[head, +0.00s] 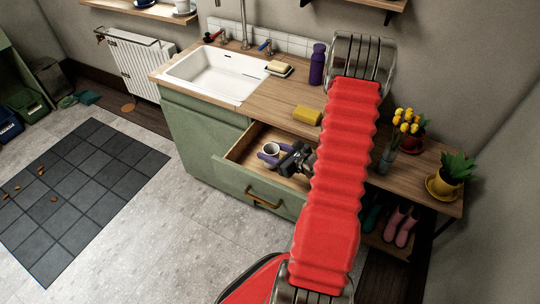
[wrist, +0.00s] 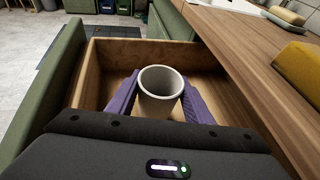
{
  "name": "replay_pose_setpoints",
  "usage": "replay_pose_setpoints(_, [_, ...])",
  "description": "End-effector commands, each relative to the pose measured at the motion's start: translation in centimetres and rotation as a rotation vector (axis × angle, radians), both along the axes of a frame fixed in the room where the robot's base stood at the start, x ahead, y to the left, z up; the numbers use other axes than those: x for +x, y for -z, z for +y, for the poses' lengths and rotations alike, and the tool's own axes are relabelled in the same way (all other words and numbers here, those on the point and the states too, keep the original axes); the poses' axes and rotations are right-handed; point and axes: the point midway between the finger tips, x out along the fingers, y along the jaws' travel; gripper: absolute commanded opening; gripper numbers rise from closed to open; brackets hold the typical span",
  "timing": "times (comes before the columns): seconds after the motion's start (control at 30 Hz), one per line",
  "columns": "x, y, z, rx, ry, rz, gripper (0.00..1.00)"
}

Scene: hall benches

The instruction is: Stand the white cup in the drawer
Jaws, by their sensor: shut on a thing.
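The white cup (wrist: 160,91) is upright between the two purple fingers of my gripper (wrist: 160,100) in the wrist view. The fingers are shut on its sides. In the head view the cup (head: 271,149) shows with my gripper (head: 270,155) over the open drawer (head: 258,194). The drawer (wrist: 88,78) has a green front and wooden walls, and it is pulled out of the green cabinet. The cup is within the drawer's outline. I cannot tell whether its base touches the drawer floor, as the lower part is hidden by my gripper.
The wooden worktop (head: 276,100) overhangs beside the drawer, with a yellow sponge (head: 307,116) near its edge. A purple bottle (head: 318,64), a sink (head: 215,74) and a vase of yellow flowers (head: 404,124) stand along the counter.

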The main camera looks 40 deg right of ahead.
Motion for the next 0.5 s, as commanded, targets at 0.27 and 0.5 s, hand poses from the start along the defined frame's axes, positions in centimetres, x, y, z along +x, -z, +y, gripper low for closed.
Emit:
replay_pose_setpoints(0.27, [0.0,1.8,0.0,0.000,0.000,-0.001,0.21])
replay_pose_setpoints(0.5, [0.0,1.8,0.0,0.000,0.000,-0.001,0.21])
